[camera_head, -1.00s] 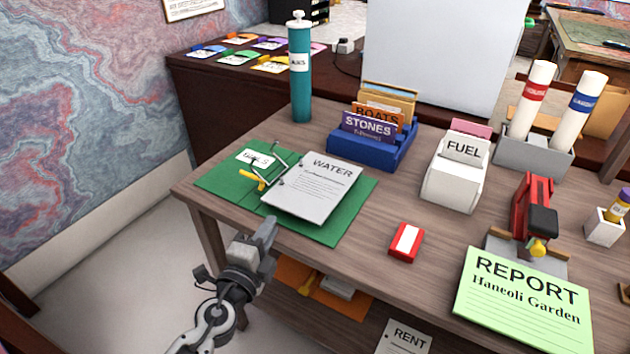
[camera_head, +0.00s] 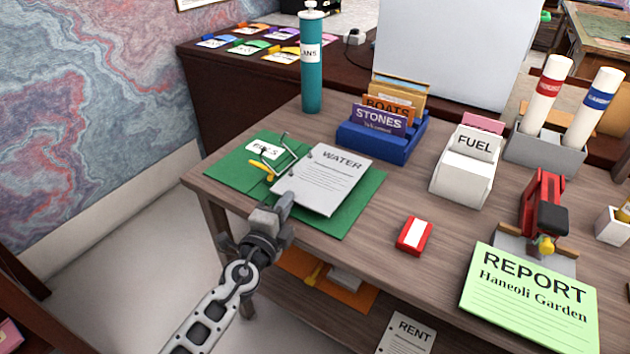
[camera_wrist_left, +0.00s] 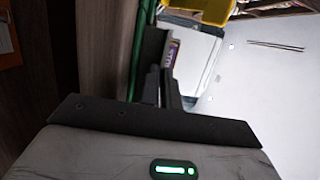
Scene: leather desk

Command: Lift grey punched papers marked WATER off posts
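The grey WATER papers (camera_head: 330,182) lie on the right half of an open green binder (camera_head: 362,205), their left edge at the binder's metal posts (camera_head: 287,150). Whether the posts pass through the punched holes is too small to tell. A yellow lever (camera_head: 262,170) sits beside the posts. My left gripper (camera_head: 288,198) is at the papers' near left corner; I cannot tell if it touches them. In the left wrist view its dark fingers (camera_wrist_left: 162,75) stand close together beside the green binder edge (camera_wrist_left: 143,35), and their gap is unclear. My right gripper is not in view.
A teal cylinder (camera_head: 312,70) and a blue card holder (camera_head: 382,142) stand behind the binder. A white FUEL box (camera_head: 462,178) and a red block (camera_head: 413,236) are to the right. An orange binder (camera_head: 345,292) lies below the desk top.

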